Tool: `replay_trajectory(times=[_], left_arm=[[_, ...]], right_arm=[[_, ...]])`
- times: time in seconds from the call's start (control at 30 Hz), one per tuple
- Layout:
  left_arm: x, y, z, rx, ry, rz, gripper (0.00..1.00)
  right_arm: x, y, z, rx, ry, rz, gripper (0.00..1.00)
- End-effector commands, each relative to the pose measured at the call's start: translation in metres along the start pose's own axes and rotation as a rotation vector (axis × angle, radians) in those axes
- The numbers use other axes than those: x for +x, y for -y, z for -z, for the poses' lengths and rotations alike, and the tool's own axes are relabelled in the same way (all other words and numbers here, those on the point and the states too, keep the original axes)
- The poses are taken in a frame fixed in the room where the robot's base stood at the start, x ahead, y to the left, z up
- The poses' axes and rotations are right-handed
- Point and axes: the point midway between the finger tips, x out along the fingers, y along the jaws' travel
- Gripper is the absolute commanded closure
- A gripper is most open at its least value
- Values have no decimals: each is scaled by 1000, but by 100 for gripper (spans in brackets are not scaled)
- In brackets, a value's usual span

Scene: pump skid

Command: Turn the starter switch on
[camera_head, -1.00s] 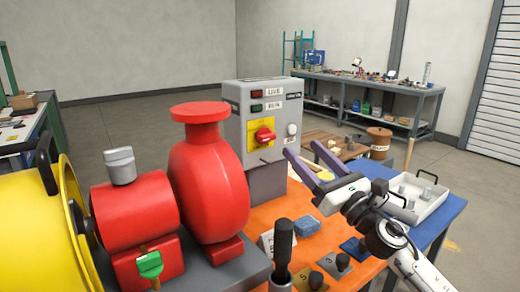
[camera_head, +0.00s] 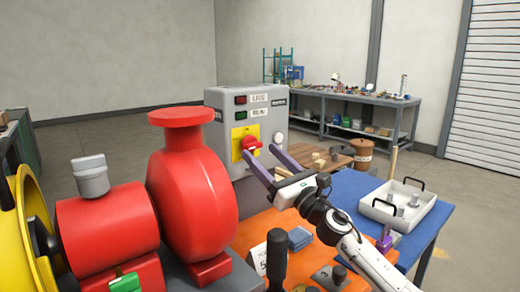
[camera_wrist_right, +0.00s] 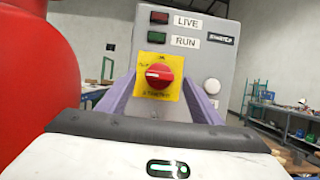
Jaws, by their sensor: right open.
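The starter switch (camera_head: 251,144) is a red rotary knob on a yellow plate on the front of a grey starter box (camera_head: 223,108). In the right wrist view the red knob (camera_wrist_right: 159,75) sits in the middle, and its white pointer mark points left. My right gripper (camera_head: 266,160) is open in front of the box. Its two purple fingers reach toward the knob, one on each side of it in the wrist view (camera_wrist_right: 160,100). I cannot tell whether they touch it. The LIVE lamp (camera_wrist_right: 159,18) is dark red and the RUN lamp (camera_wrist_right: 158,37) dark green. My left gripper is out of view.
A red pump (camera_head: 192,190) stands left of the box. A white push button (camera_head: 279,138) is right of the knob. A white tray (camera_head: 408,214) with metal parts sits on the blue table at right. A black upright handle (camera_head: 277,258) stands at the front.

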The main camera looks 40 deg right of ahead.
Motion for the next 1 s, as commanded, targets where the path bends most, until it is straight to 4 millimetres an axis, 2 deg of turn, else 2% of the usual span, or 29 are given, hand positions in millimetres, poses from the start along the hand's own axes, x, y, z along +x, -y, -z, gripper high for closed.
replay_trajectory(times=[0.03, 0.2, 0.5, 0.53, 0.77, 1.0], left_arm=[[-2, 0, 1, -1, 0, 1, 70], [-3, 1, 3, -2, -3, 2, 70], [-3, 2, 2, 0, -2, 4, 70], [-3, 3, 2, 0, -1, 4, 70], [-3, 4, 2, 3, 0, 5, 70], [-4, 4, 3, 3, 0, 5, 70]], right_arm=[[7, 0, -1, 2, 1, 1, 41], [19, 0, 0, 1, 0, -1, 41], [21, 0, 1, 1, -1, -1, 41], [21, 0, 1, 1, -1, -1, 42], [21, 0, 1, 1, -1, -1, 81], [21, -1, 0, 18, -1, 6, 82]])
